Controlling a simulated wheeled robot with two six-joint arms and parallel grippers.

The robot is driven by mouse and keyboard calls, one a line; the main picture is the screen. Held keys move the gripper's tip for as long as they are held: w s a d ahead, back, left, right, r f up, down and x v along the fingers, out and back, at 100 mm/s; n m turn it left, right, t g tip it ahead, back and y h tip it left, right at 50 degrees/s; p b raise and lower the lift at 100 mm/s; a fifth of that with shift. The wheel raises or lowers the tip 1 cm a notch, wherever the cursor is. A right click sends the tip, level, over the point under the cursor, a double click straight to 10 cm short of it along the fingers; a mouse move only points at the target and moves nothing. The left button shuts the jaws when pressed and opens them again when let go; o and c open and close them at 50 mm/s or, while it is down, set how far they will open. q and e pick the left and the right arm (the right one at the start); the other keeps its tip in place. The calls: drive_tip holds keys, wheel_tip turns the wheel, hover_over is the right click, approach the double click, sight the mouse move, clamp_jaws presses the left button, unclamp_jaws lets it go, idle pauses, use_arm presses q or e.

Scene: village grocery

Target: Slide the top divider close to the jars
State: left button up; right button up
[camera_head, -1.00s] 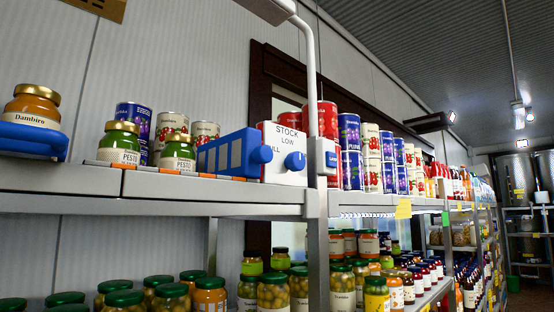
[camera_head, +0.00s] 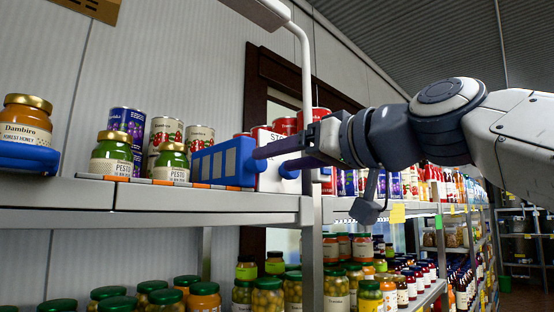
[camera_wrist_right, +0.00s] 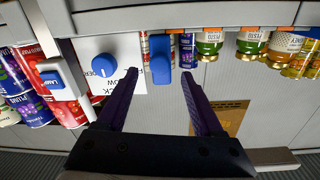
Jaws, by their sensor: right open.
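The blue divider (camera_head: 222,163), with pale rectangular panels, stands on the upper shelf to the right of two pesto jars (camera_head: 112,157) (camera_head: 172,162). A gap separates it from the nearer jar. In the right wrist view the divider's blue end (camera_wrist_right: 160,58) shows between and just beyond the fingertips. My right gripper (camera_head: 272,161) comes in from the right with its dark purple fingers apart around that end; its fingers (camera_wrist_right: 160,76) look open in the wrist view. I cannot tell whether they touch it. My left gripper is out of view.
A white stock sign (camera_head: 268,178) with a blue knob (camera_wrist_right: 104,65) stands just right of the divider. Cans (camera_head: 166,129) stand behind the jars. A honey jar (camera_head: 26,122) sits at far left on a blue holder (camera_head: 28,157). The shelf edge (camera_head: 200,203) runs below.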

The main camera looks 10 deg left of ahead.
sight(261, 162)
drive_tip(key=p+x, duration=0.2)
drive_tip(key=x, duration=0.3)
drive_tip(key=shift+w+a+r, duration=0.1)
drive_tip(key=shift+w+a, duration=0.05)
drive_tip(key=shift+a, duration=0.15)
drive_tip(key=shift+w+a+p, duration=0.3)
drive_tip(key=shift+c, duration=0.3)
clamp_jaws()
idle(0.6)
